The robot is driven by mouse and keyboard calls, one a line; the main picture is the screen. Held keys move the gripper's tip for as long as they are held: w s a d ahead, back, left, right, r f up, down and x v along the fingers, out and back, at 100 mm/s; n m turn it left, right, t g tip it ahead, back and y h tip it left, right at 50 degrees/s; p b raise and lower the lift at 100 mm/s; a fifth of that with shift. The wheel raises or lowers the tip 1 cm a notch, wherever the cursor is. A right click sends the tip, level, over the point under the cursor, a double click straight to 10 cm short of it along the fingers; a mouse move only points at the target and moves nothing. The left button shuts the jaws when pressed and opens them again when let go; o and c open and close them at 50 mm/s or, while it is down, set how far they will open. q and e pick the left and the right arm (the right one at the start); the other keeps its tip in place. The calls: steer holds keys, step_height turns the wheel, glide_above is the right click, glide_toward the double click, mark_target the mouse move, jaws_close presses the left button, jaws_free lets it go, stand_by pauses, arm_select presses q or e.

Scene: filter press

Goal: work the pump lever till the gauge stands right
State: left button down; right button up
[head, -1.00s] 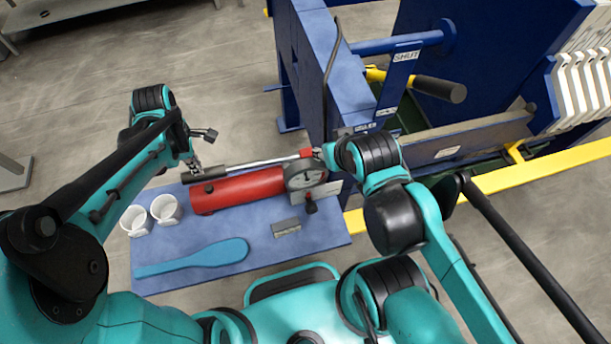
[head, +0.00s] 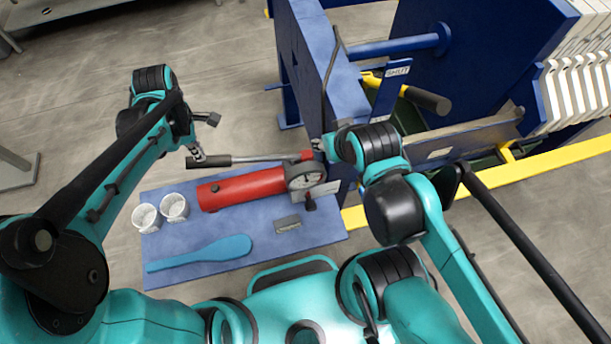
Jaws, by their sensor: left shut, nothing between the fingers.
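The red pump cylinder (head: 242,188) lies on the blue shelf. Its lever (head: 258,158) runs above it, with a black grip (head: 211,161) at the left end and a red joint at the right. The round pale gauge (head: 305,179) sits at the cylinder's right end; its needle is too small to read. My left gripper (head: 195,156) is shut and empty at the tip of the black grip; I cannot tell whether it touches. My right gripper (head: 320,146) is near the lever's right end, mostly hidden by its own arm, and its jaws cannot be made out.
Two white mugs (head: 160,211) and a blue paddle (head: 200,253) lie on the blue shelf (head: 285,250), with a small grey plate (head: 288,224). The blue press frame (head: 340,85), a black-handled lever marked SHUT (head: 425,98) and a yellow rail (head: 560,148) stand to the right.

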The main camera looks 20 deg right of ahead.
arm_select(q)
steer(key=f, duration=0.1)
steer(key=f+b, duration=0.2)
steer(key=f, duration=0.1)
steer(key=shift+a, duration=0.3)
steer(key=r+p, duration=0.1)
steer(key=r, duration=0.1)
steer(key=r+p, duration=0.2)
steer(key=d+r+p, duration=0.1)
steer(key=r, duration=0.1)
steer(key=shift+f, duration=0.2)
step_height(320, 180, up, 12)
